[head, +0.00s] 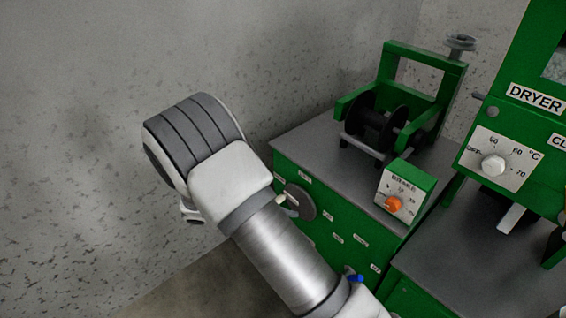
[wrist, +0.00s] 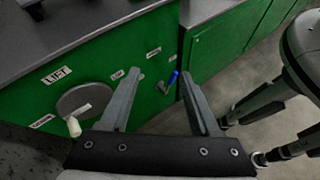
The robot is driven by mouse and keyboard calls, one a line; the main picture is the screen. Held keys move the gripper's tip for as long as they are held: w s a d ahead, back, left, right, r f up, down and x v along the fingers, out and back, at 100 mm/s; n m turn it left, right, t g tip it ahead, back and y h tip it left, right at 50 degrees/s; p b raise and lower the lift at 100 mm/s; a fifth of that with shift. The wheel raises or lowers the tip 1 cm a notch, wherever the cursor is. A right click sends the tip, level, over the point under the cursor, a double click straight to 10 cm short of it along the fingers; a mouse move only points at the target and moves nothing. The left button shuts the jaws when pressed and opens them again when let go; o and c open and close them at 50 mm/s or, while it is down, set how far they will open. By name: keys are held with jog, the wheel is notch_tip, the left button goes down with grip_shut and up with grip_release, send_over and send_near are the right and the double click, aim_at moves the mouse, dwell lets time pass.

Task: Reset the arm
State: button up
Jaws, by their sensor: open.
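My gripper (wrist: 160,73) is open, its two grey fingers spread apart with nothing between them that they touch. It faces the green front of a machine cabinet (wrist: 100,60). In the head view my arm (head: 285,255) reaches up from the bottom, with its grey-and-white joint at the left; the gripper's fingers are hidden there. A small blue-tipped handle (wrist: 173,78) on the cabinet front appears between the fingers, beyond them. It also shows in the head view (head: 355,278), beside my arm.
The cabinet front also bears a grey disc with a white handle (wrist: 74,126), close to the left finger. A black spool (head: 377,124) in a green frame and an orange-knob box (head: 409,190) stand on top. A dryer (head: 510,130) stands at right. A speckled wall (head: 80,80) is behind.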

jog(key=s+d+r+m+t+y, duration=0.1)
jog(key=s+d+r+m+y, duration=0.25)
jog(key=s+r+m, duration=0.4)
jog(key=s+d+r+m+t+y, duration=0.25)
jog(key=s+r+m+y, duration=0.2)
jog(key=r, duration=0.55)
jog(key=s+d+r+m+t+y, duration=0.1)
jog(key=s+d+r+m+y, duration=0.35)
jog(key=r, duration=0.45)
notch_tip(320, 180, up, 14)
jog(key=p, duration=1.4)
jog(key=shift+s+a, duration=0.3)
jog(key=shift+m, duration=0.25)
